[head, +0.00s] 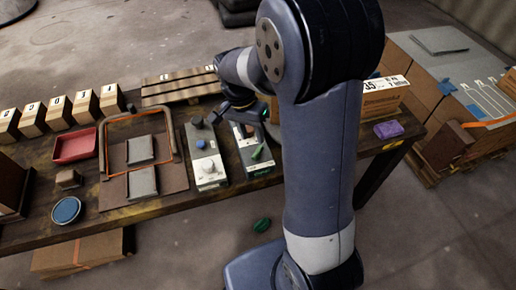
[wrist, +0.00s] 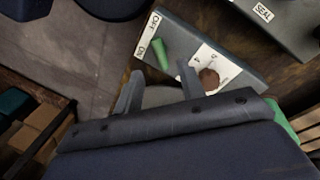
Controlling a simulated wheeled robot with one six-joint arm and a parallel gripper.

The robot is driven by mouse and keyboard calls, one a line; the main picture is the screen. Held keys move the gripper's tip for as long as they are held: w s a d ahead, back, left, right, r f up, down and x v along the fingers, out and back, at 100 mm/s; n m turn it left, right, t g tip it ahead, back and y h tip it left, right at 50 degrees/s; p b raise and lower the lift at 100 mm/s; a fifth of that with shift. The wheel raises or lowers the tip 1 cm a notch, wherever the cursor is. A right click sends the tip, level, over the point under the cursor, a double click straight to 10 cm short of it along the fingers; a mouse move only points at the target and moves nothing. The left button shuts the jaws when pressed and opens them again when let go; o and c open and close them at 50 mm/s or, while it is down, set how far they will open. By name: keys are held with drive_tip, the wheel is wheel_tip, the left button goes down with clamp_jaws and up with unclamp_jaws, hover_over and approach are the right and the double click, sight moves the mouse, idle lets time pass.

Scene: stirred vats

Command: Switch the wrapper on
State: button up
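A grey control box (head: 257,167) with a green lever (head: 257,153) stands on the bench under my arm. In the wrist view the box (wrist: 228,62) carries OFF and ON labels, the green lever (wrist: 160,54) and a brown round knob (wrist: 209,78) beside numbers. I cannot tell for sure which label the lever is set to. My gripper (wrist: 160,88) is open and empty, its fingers apart near the box's edge. The lever lies just beyond the fingertips in the picture, with no clear contact. In the head view my gripper (head: 241,112) hangs over the box's far end.
A second control box (head: 208,171) with a blue button and pale knob stands to the left. Further left are a board with a wire frame (head: 111,125), a red tray (head: 75,146) and several lettered boxes. A slatted rack (head: 180,86) lies behind. A purple block (head: 388,130) lies right.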

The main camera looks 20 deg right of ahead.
sight(256, 152)
drive_tip(key=f, duration=0.4)
drive_tip(key=s+d+f, duration=0.1)
drive_tip(key=f, duration=0.2)
drive_tip(key=shift+c, duration=0.5)
clamp_jaws()
